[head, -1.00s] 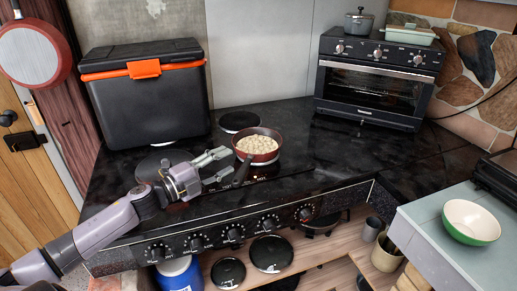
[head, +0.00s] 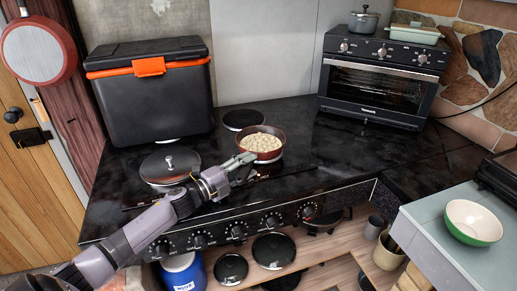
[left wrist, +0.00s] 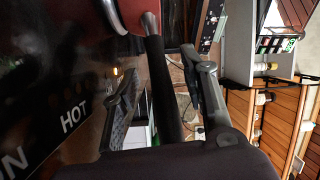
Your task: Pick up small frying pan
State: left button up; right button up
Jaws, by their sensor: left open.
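The small frying pan (head: 263,149) is reddish-brown and sits on the black stovetop, filled with pale round food pieces. In the left wrist view its red side (left wrist: 77,14) shows at the top left, and its dark handle (left wrist: 163,92) runs down between my fingers. My left gripper (head: 245,168) is at the pan's front left, over the handle, which it mostly hides in the head view. In the left wrist view the left gripper (left wrist: 165,90) is open, with one finger on each side of the handle. My right gripper is not in view.
A lidded dark pan (head: 170,164) stands on the stove left of my gripper. A black cooler box (head: 150,95) is behind it, and a toaster oven (head: 380,80) stands at the back right. The stovetop right of the pan is clear.

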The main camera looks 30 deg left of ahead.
pick_arm(q)
jog(key=shift+w+d, duration=0.1)
jog(key=shift+w, duration=0.1)
jog(key=shift+c, duration=0.2)
grip_shut()
dwell(0.7)
jog(key=shift+r, duration=0.2)
